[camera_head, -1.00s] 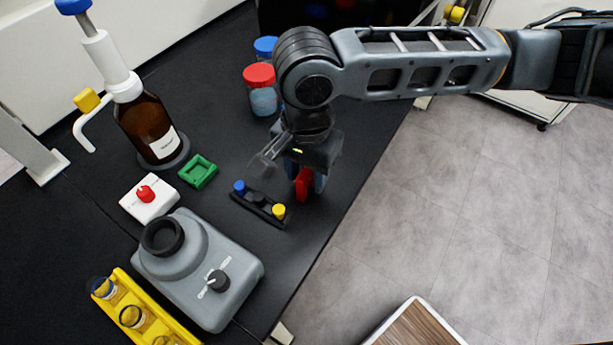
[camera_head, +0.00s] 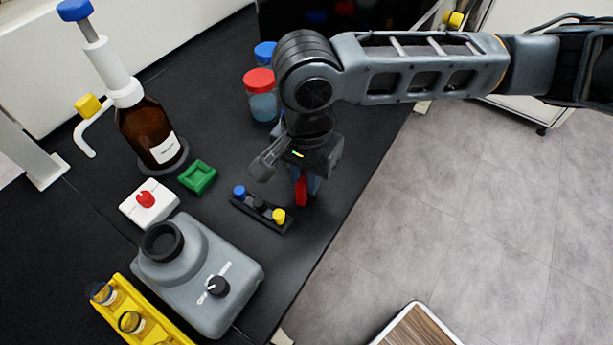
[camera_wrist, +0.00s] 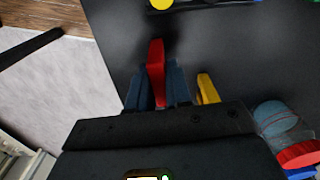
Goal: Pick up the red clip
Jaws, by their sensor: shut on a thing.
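The red clip (camera_head: 301,190) is held between the fingers of my gripper (camera_head: 308,182), close over the black bench near its right edge. In the wrist view the red clip (camera_wrist: 156,72) stands out between the two blue-grey fingers (camera_wrist: 158,85), which are shut on it. Its upper part is hidden by the gripper in the head view. I cannot tell whether its lower end touches the bench.
A grey mixer (camera_head: 205,285), green tray (camera_head: 198,177), white box with red knob (camera_head: 149,203) and brown bottle (camera_head: 148,130) stand further left. Red-lidded jar (camera_head: 261,100) is behind.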

